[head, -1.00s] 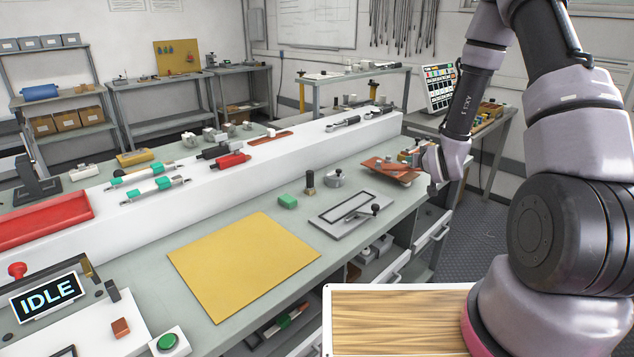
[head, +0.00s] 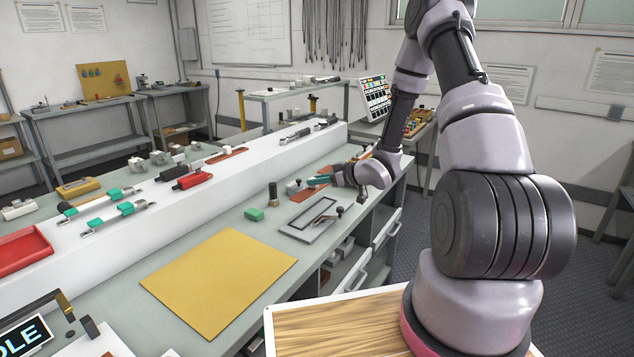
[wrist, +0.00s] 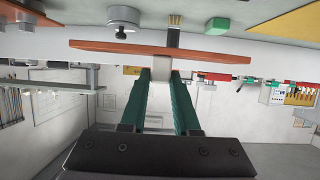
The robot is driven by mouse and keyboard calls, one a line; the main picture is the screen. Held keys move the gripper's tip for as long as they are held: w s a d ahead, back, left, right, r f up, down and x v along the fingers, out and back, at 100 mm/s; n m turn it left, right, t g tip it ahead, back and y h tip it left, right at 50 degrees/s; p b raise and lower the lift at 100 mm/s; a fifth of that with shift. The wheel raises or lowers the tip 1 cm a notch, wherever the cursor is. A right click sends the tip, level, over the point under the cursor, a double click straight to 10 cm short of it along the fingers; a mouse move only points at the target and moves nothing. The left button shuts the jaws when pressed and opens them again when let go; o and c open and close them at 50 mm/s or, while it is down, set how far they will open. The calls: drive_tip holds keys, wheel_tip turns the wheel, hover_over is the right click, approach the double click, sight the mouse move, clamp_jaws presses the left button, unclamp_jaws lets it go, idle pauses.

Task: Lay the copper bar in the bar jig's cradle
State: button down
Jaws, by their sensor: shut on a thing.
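My gripper (wrist: 160,75) is shut on the copper bar (wrist: 110,47), which runs crosswise beyond the teal fingertips in the wrist view. A pale block shows between the fingertips, against the bar. In the head view my gripper (head: 318,181) points left above the far part of the bench, and part of the copper bar (head: 304,193) shows beside it. A grey plate with a framed recess and a lever clamp (head: 296,233) lies nearer on the bench and looks like the bar jig. I cannot clearly identify its cradle.
A dark upright cylinder (head: 272,196), a green block (head: 254,214) and a grey round piece (head: 293,187) stand close to the gripper. A yellow mat (head: 215,280) lies nearer, bare. A raised white ledge (head: 150,228) with tools runs along the back.

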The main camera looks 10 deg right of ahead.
drive_tip(key=shift+s+a, duration=0.1)
drive_tip(key=shift+s, duration=0.05)
drive_tip(key=shift+f, duration=0.1)
idle(0.3)
drive_tip(key=shift+f, duration=2.85)
drive_tip(key=shift+s+f+g, duration=0.1)
drive_tip(key=shift+f+g, duration=0.2)
drive_tip(key=shift+f, duration=0.9)
idle(0.5)
drive_tip(key=c, duration=0.6)
unclamp_jaws()
drive_tip(key=shift+o, duration=0.2)
drive_tip(key=v, duration=1)
drive_tip(key=shift+s+d, duration=0.25)
drive_tip(key=shift+d, duration=0.15)
